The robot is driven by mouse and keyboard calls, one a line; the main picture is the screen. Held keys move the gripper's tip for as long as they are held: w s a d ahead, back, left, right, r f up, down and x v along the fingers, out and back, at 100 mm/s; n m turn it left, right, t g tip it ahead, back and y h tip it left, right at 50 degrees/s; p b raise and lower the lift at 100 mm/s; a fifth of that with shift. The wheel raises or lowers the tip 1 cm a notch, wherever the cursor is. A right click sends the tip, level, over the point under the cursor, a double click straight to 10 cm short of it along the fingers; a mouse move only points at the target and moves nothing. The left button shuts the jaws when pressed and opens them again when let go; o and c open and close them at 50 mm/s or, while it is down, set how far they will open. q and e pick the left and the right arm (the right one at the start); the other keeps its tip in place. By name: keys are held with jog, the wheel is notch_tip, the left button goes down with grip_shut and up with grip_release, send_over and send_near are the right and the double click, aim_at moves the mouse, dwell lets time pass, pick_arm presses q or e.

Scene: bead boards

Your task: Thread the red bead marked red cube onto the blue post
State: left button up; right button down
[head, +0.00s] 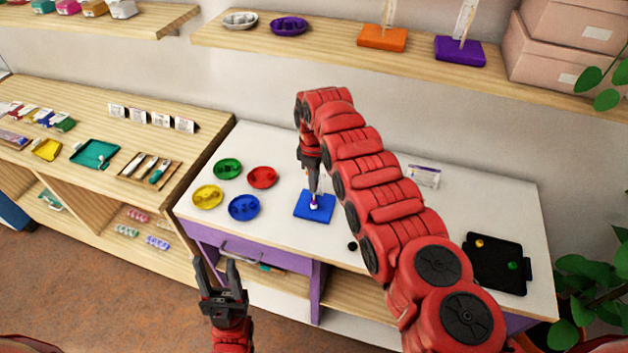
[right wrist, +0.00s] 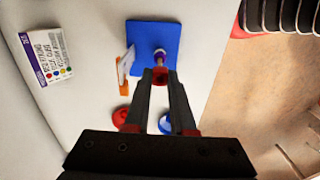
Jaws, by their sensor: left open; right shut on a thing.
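The blue board (head: 303,210) lies flat on the white table; the right wrist view shows it too (right wrist: 142,35). A purple bead (right wrist: 159,57) is at its post; the post is mostly hidden behind bead and gripper. My right gripper (head: 314,190) points down over the board. In the right wrist view its fingertips (right wrist: 160,79) are shut on a red bead (right wrist: 160,75), which appears close to the purple bead. I cannot tell whether the red bead is around the post. My left gripper (head: 231,274) is open and empty in front of the table.
Green (head: 227,169), red (head: 262,177), yellow (head: 207,197) and blue (head: 244,207) dishes stand left of the board. A black tray (head: 497,277) with small beads is at the right. A printed card (head: 424,176) stands behind my right arm. A small black object (head: 352,246) lies near the front edge.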

jog(key=shift+f+b, duration=0.6)
jog(key=shift+f, duration=0.1)
jog(key=shift+f, duration=0.2)
jog(key=c, duration=0.7)
grip_release()
jog(key=shift+r, duration=0.1)
notch_tip(320, 180, up, 9)
jog(key=b, duration=0.3)
jog(key=shift+a, duration=0.1)
notch_tip(320, 180, up, 8)
jog(key=p, duration=0.6)
jog(key=shift+r+p, duration=0.15)
jog(key=shift+p, duration=0.25)
